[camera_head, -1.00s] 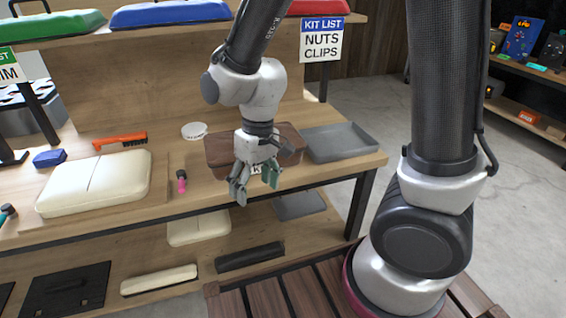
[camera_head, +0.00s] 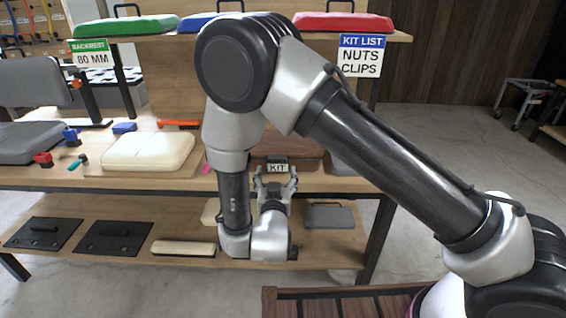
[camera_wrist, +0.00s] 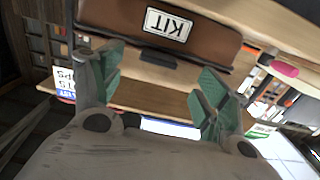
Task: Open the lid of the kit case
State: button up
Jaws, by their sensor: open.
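The kit case is a brown case on the workbench top, with its lid apparently shut. In the head view it (camera_head: 305,146) is partly hidden behind my arm. In the wrist view its brown front (camera_wrist: 218,45) fills the upper part, with a white KIT label and a dark latch-like tab (camera_wrist: 158,57) at its edge. My gripper (camera_head: 276,179) is just in front of the case at the bench edge, pointing at the label. In the wrist view its green-padded fingers (camera_wrist: 157,82) are spread and empty, either side of the tab and apart from the case.
A grey tray (camera_head: 345,166) stands right of the case. A cream cushion (camera_head: 148,151) and a pink-handled tool (camera_wrist: 285,69) lie on its other side. The lower shelf (camera_head: 185,232) runs below the bench. Green (camera_head: 125,26) and red (camera_head: 343,21) lids sit on the upper shelf.

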aim_at(277, 161)
jog(key=w, duration=0.8)
jog(key=shift+d+r, duration=0.15)
jog(key=shift+r, duration=0.15)
jog(key=shift+s, duration=0.1)
jog(key=shift+c, duration=0.4)
jog(key=c, duration=1.4)
jog(key=shift+r, duration=0.1)
